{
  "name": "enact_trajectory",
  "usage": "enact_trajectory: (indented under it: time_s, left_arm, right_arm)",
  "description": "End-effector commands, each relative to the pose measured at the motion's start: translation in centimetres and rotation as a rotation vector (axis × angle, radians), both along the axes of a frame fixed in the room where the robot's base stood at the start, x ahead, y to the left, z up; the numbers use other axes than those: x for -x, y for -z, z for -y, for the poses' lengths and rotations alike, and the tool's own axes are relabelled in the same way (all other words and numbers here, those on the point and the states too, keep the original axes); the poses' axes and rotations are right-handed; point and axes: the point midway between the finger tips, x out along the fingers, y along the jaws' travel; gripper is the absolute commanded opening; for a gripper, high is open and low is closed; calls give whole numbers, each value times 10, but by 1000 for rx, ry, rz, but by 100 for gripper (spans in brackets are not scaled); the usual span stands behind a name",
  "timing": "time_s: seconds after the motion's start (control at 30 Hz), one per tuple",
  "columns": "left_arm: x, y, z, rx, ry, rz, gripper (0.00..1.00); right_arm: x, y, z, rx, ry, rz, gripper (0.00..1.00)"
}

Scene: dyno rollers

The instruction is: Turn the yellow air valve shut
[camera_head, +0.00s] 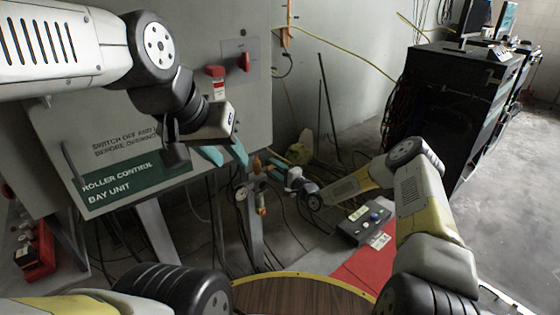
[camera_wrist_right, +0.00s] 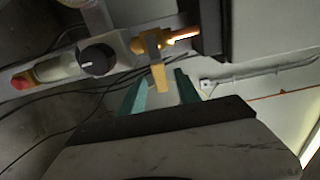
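The yellow air valve shows in the right wrist view as a flat yellow lever (camera_wrist_right: 158,72) on a metal fitting, pointing down toward the gripper. My right gripper (camera_wrist_right: 160,92) has its two teal fingers apart, one on each side of the lever's end, with a gap visible on both sides. In the head view, my right gripper (camera_head: 277,166) is beside the orange part of the valve fitting (camera_head: 257,164); the lever is too small there to read its angle. My left gripper (camera_head: 226,155) is open and empty in front of the control cabinet's lower edge.
A pressure gauge (camera_head: 241,193) hangs close to the valve. The roller control cabinet (camera_head: 120,187) fills the left. A small button box (camera_head: 364,222) lies below my right arm. Dark cables hang around the post. A black rack (camera_head: 450,95) stands at the right; the floor beyond is clear.

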Motion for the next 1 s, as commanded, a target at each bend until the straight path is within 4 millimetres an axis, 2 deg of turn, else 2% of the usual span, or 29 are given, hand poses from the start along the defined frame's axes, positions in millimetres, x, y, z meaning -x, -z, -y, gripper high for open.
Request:
enact_trajectory:
  time_s: [0.17, 0.53, 0.7, 1.0]
  left_arm:
    - [0, 0, 0, 0, 0, 0, 36]
    - [0, 0, 0, 0, 0, 0, 36]
    - [0, 0, 0, 0, 0, 0, 36]
    - [0, 0, 0, 0, 0, 0, 36]
  right_arm:
    - [7, 0, 8, 1, 0, 1, 39]
    - [48, 1, 50, 0, 1, -1, 39]
    - [55, 0, 55, 1, 0, -1, 39]
    - [55, -1, 56, 6, -1, 1, 39]
